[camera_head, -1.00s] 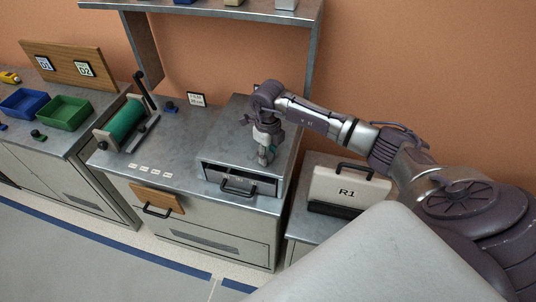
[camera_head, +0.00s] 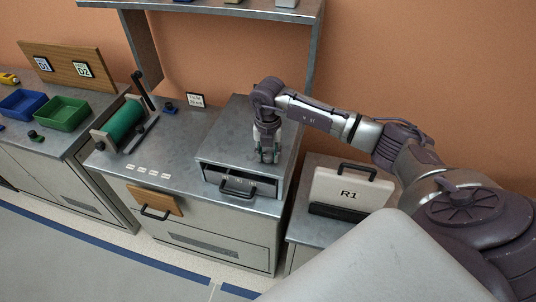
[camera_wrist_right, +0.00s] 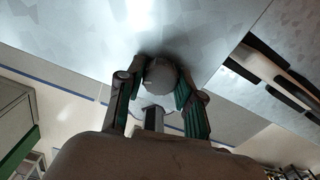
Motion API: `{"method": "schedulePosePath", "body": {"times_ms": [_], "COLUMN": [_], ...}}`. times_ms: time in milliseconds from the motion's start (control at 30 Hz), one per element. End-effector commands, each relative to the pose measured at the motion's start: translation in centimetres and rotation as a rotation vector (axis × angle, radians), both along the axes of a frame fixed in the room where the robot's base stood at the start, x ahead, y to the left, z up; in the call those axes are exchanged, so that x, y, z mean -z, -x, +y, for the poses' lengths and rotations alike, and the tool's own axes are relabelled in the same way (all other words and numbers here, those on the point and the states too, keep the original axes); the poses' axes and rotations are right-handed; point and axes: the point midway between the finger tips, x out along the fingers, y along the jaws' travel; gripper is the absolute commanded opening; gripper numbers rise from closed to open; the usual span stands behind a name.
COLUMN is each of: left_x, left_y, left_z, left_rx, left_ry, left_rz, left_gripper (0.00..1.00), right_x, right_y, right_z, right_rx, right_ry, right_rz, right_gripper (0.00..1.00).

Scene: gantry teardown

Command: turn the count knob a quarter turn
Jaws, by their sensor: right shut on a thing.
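My right gripper (camera_head: 267,155) points down onto the top of the metal box (camera_head: 232,140) on the counter. In the head view the gripper hides the knob. My left gripper is not in view.
The box has a front opening with a black handle (camera_head: 238,187). To its left on the counter are a green roller (camera_head: 124,121), a small sign (camera_head: 195,100) and several white labels. A case marked R1 (camera_head: 350,188) stands at the right. A metal shelf (camera_head: 210,8) is above.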

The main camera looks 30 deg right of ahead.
Motion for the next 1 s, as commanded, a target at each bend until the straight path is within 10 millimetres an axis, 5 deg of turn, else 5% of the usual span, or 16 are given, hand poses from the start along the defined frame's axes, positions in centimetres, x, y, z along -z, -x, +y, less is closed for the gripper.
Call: {"method": "schedulePosePath", "body": {"times_ms": [500, 1000], "left_x": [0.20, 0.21], "left_y": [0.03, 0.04], "left_z": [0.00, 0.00], "left_rx": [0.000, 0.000], "left_ry": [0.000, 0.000], "left_rz": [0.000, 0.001], "left_gripper": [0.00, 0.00], "right_x": [-0.13, -0.15], "right_y": [-0.10, -0.13], "right_z": [-0.05, -0.06], "right_rx": [0.364, 0.446], "right_ry": [0.001, 0.001], "right_rz": [-0.004, -0.005], "right_gripper": [0.01, 0.01]}}
